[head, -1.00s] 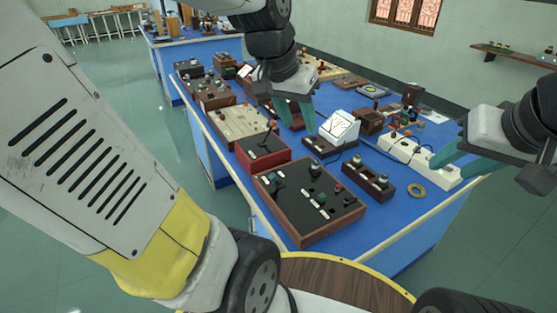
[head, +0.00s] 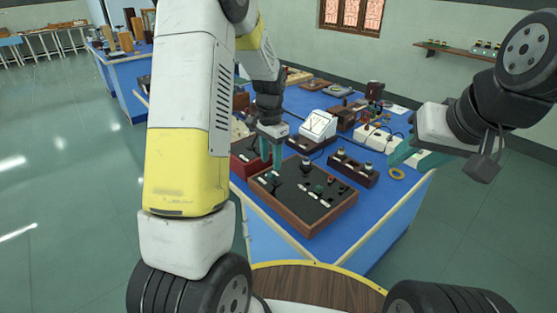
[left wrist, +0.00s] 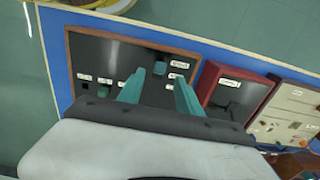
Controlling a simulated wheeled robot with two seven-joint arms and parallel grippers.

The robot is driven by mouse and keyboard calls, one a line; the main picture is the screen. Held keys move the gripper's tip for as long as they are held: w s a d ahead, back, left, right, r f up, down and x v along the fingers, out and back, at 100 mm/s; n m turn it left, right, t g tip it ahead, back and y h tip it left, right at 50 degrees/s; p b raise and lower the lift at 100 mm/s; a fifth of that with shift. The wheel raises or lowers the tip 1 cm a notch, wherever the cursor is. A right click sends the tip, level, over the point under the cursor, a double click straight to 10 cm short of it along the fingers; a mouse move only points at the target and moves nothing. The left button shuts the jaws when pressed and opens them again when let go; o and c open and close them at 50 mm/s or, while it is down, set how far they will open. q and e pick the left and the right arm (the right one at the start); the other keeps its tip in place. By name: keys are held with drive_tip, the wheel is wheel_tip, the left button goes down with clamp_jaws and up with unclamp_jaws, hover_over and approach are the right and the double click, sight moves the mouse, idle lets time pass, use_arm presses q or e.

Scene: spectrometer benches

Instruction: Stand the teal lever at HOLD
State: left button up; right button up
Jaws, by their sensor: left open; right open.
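The dark panel in a wooden frame (head: 292,218) lies at the near end of the blue bench. It carries small controls and white labels too small to read. My left gripper (head: 271,164) is open above the panel's left part, pointing down. In the left wrist view, the open left gripper (left wrist: 160,92) has a small teal grip (left wrist: 160,68) showing between its fingers, apparently the teal lever's handle; contact and its exact lean cannot be told. A green knob (head: 318,189) stands further right on the panel. My right gripper (head: 408,155) is open and empty, over the bench's right side.
A red-sided box (head: 241,168) adjoins the panel's far left side; it also shows in the left wrist view (left wrist: 255,98).

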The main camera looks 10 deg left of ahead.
sight(271, 174)
use_arm(q)
wheel_tip(271, 174, down, 5)
drive_tip(key=shift+r, duration=0.1)
drive_tip(key=shift+c, duration=0.2)
clamp_jaws()
